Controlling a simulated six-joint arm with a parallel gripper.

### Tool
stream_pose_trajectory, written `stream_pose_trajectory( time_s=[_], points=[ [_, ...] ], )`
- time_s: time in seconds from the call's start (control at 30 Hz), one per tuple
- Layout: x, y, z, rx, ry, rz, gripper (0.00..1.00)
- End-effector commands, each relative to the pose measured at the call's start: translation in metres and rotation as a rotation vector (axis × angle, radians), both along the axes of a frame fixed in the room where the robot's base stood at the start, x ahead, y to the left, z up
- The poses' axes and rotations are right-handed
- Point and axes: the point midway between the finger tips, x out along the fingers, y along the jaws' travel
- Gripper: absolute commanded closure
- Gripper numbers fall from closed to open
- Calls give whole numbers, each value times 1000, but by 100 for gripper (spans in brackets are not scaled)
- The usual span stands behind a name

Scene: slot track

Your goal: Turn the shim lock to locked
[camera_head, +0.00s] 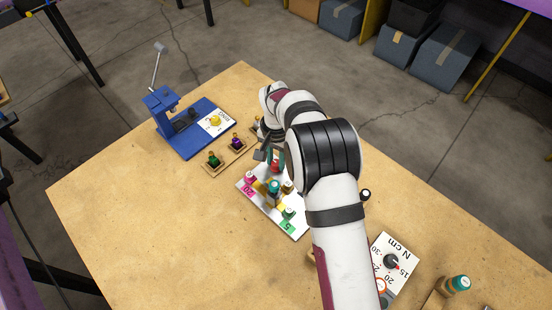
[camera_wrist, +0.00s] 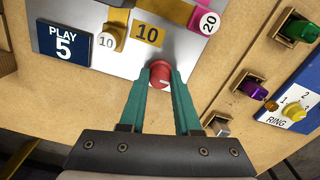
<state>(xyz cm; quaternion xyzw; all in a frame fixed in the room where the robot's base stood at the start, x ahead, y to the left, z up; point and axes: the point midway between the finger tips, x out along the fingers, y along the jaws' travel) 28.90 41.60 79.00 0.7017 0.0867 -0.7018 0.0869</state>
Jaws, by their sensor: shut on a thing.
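The shim lock appears to be the red round knob (camera_wrist: 159,74) on the white shim plate (camera_wrist: 189,62); no locked or unlocked lettering is readable. In the wrist view my gripper (camera_wrist: 160,80) is shut on this knob, with one teal finger on each side. A short white mark shows on the knob's side. In the head view the red knob (camera_head: 276,167) is partly hidden by my gripper and arm at the far end of the plate (camera_head: 300,232). Pink 20, yellow 10 and green 5 tags lie on the plate.
Beyond the plate, a wooden rack (camera_head: 222,162) holds green and purple pieces, next to a blue press (camera_head: 190,140) with a yellow knob. A torque dial (camera_head: 391,262) and a teal-capped piece (camera_head: 459,284) stand at the lower right. The table's left side is clear.

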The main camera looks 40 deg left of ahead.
Motion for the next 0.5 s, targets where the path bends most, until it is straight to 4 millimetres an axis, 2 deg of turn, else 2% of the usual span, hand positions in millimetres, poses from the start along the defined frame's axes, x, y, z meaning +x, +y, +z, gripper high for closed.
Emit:
stream_pose_trajectory(
  time_s=[0.03, 0.07, 0.2, 0.23, 0.5],
  points=[
    [0, 0, 0, 0, 0, -2, 100],
    [0, 0, 0, 0, 0, -1, 67],
    [0, 0, 0, 0, 0, -1, 42],
    [0, 0, 0, 0, 0, -1, 38],
    [0, 0, 1, 0, 0, 0, 38]
  ],
)
